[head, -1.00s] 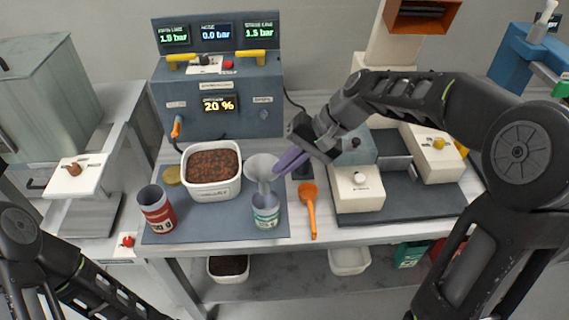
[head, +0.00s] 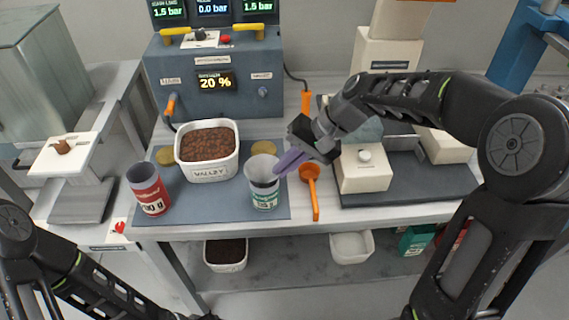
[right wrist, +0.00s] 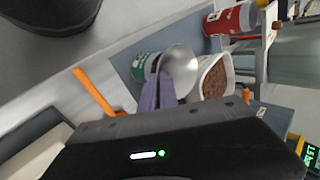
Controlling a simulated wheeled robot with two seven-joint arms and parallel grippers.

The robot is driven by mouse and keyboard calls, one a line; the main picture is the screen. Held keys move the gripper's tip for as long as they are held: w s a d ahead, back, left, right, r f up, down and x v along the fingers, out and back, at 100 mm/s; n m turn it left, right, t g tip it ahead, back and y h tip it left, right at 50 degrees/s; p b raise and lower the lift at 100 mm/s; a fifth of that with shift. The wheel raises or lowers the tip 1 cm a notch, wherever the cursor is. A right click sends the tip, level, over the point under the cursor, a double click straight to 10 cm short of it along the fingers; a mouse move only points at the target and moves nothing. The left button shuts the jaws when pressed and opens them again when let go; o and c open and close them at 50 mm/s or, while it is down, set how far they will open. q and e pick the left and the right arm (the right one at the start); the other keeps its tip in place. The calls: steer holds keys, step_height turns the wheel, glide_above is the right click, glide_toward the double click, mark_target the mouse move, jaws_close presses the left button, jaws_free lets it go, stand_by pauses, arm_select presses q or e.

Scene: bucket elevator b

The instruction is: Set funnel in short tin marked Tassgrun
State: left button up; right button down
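The grey funnel (head: 262,167) sits in the mouth of the short tin with a green and white label (head: 265,201), its cone hiding the tin's rim. The lettering is too small to read surely as Tassgrun. My right gripper (head: 284,165) has its purple fingers at the funnel's right edge, apparently shut on it. The right wrist view shows the fingers against the funnel (right wrist: 181,66), with the green-labelled tin (right wrist: 142,66) behind. My left arm comes in at the bottom left; its gripper is outside the picture.
A red tin (head: 148,190) stands left on the blue-grey mat (head: 215,208). A white tub (head: 210,172) of brown granules stands behind, between two brass-coloured discs. An orange scoop (head: 314,193) lies just right of the green-labelled tin, beside a cream machine (head: 362,179).

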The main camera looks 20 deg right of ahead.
steer(key=shift+f+b, duration=0.35)
steer(key=shift+f, duration=0.35)
steer(key=c, duration=1.5)
jaws_free()
steer(key=shift+c, duration=0.2)
steer(key=shift+r, duration=0.1)
step_height(320, 180, up, 8)
steer(key=p, duration=0.6)
